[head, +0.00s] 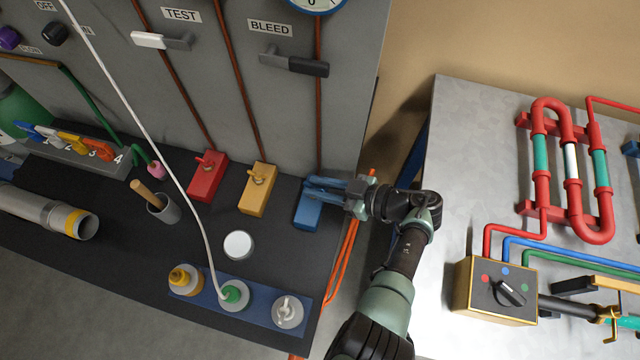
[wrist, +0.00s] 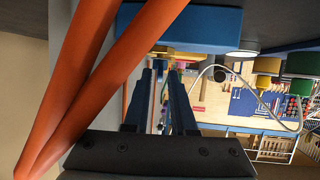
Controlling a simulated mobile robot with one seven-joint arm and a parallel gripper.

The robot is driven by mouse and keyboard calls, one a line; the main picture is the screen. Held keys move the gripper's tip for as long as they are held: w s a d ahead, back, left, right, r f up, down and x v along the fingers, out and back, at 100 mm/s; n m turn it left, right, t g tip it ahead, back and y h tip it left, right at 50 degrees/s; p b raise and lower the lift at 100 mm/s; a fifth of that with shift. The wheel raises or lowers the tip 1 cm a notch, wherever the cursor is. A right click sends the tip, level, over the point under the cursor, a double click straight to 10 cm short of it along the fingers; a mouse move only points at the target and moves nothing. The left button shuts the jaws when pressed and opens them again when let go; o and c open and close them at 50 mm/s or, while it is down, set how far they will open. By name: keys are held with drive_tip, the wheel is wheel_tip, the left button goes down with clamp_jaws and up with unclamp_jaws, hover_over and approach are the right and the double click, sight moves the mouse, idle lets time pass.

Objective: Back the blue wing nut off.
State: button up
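The blue block (head: 308,214) stands on the dark bench at the right end of a row of three blocks. My gripper (head: 312,187) comes in from the right, level, with its blue-grey fingers over the top of this block. They cover the place of the blue wing nut, and I cannot make out the nut itself. In the wrist view the blue block (wrist: 195,25) fills the top. My gripper (wrist: 166,68) has its two fingers apart there, with background showing between them. I cannot tell whether the fingertips touch the nut.
A yellow block (head: 258,202) and a red block (head: 207,186) with their own wing nuts stand to the left. A white disc (head: 238,245) and a blue tray (head: 257,311) with capped parts lie in front. Orange pipes (wrist: 88,75) run close beside my gripper. The panel rises behind.

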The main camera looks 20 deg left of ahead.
drive_tip(key=shift+o, duration=0.5)
drive_tip(key=shift+f, duration=0.15)
drive_tip(key=shift+d+r, duration=0.2)
drive_tip(key=shift+d, duration=0.05)
drive_tip(key=v, duration=1.2)
drive_tip(key=shift+d+b, duration=0.25)
drive_tip(key=shift+b, duration=0.1)
